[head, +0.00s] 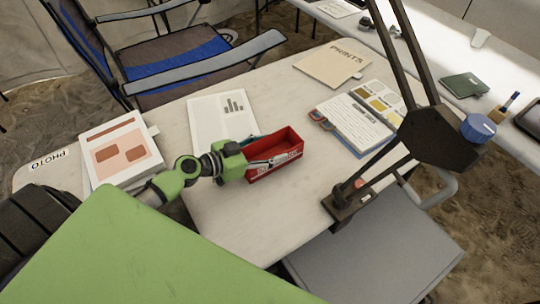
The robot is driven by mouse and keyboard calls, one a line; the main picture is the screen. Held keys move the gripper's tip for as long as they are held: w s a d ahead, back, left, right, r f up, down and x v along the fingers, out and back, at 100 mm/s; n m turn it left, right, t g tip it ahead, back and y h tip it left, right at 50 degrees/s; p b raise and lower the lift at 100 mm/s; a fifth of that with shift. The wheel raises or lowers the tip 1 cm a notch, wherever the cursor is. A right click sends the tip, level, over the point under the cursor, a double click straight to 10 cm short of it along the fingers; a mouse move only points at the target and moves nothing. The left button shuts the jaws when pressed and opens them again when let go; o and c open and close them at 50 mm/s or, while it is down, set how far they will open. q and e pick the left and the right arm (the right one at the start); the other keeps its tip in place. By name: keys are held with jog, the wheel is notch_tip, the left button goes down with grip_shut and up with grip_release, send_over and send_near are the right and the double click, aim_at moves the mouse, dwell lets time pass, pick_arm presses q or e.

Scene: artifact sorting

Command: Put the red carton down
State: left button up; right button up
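The red carton (289,160) is an open-topped box near the middle of the head view, over the white table (225,225). My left gripper (264,159) comes in from the left and meets the carton at its left end. Its fingers lie against the carton and appear shut on it. Part of the carton's left end is hidden by the gripper. I cannot tell whether the carton's underside touches the table. My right gripper is not in view.
A PRINTS folder (325,68) and open binder (352,123) lie behind right. A lamp (440,135) stands at right. The table's front middle is clear.

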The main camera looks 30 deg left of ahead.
pick_arm(q)
jog(key=shift+f, duration=0.15)
jog(key=shift+c, duration=0.4)
jog(key=shift+r, duration=0.55)
notch_tip(320, 180, up, 2)
jog(key=shift+r, duration=0.2)
jog(key=s+d+r+p, duration=0.2)
jog(key=s+d+r, duration=0.2)
jog(key=s+r, duration=0.5)
jog(key=shift+s+r+p, duration=0.35)
jog(key=shift+s+p, duration=0.05)
jog(key=shift+s, duration=1.85)
jog(key=shift+w, duration=0.1)
